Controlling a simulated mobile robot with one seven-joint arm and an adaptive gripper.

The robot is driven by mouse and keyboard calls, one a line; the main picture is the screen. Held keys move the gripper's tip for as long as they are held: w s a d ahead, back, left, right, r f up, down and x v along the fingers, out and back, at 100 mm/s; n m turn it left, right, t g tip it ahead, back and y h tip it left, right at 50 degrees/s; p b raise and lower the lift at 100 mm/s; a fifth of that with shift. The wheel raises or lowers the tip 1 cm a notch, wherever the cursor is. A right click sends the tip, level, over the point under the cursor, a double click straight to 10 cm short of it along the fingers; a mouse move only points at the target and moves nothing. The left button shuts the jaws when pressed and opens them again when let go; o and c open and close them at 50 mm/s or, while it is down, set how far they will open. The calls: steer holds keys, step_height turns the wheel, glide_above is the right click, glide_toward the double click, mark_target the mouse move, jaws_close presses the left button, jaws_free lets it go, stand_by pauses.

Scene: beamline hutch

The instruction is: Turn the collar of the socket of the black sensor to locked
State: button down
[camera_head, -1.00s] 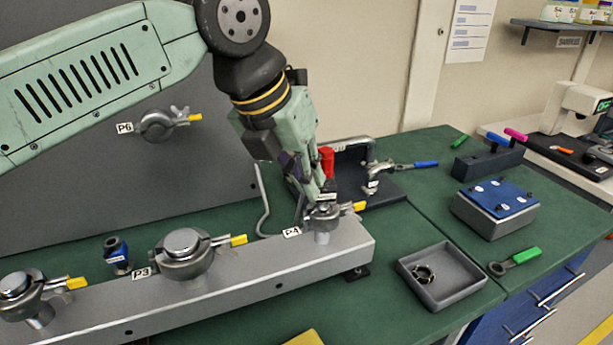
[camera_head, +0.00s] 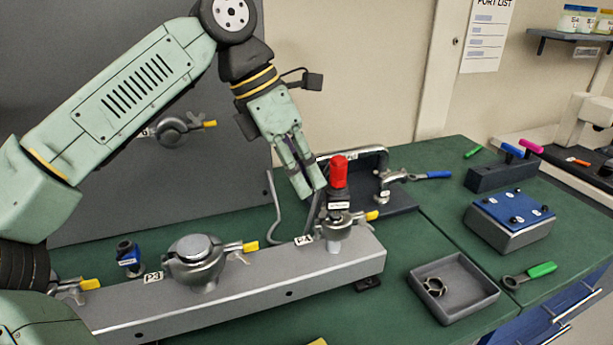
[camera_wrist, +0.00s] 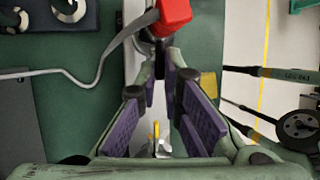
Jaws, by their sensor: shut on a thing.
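The black sensor (camera_head: 337,206) with a white label stands upright at port P4 (camera_head: 336,232) on the grey rail, below a red upright part (camera_head: 339,171). The red part also shows at the top of the wrist view (camera_wrist: 175,15). My gripper (camera_head: 318,196) comes down from the upper left, its tips just left of the sensor. In the wrist view my purple-padded fingers (camera_wrist: 161,80) are close together around a narrow dark piece (camera_wrist: 163,72) below the red part, seemingly the socket collar's tab. The fingers hide most of the collar, so I cannot read its position.
A blue sensor (camera_head: 128,257) stands beside P3 (camera_head: 199,258). A grey tray (camera_head: 453,288) with a clamp ring lies to the right. A black bracket with a blue-handled clamp (camera_head: 431,174) stands behind P4. A bent grey tube (camera_head: 275,208) rises left of P4.

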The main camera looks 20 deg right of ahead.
steer(key=shift+w+m, duration=0.2)
steer(key=shift+m, duration=0.2)
steer(key=c, duration=1.7)
jaws_free()
steer(key=v, duration=1.2)
steer(key=shift+w+d, duration=0.1)
steer(key=shift+w, duration=0.15)
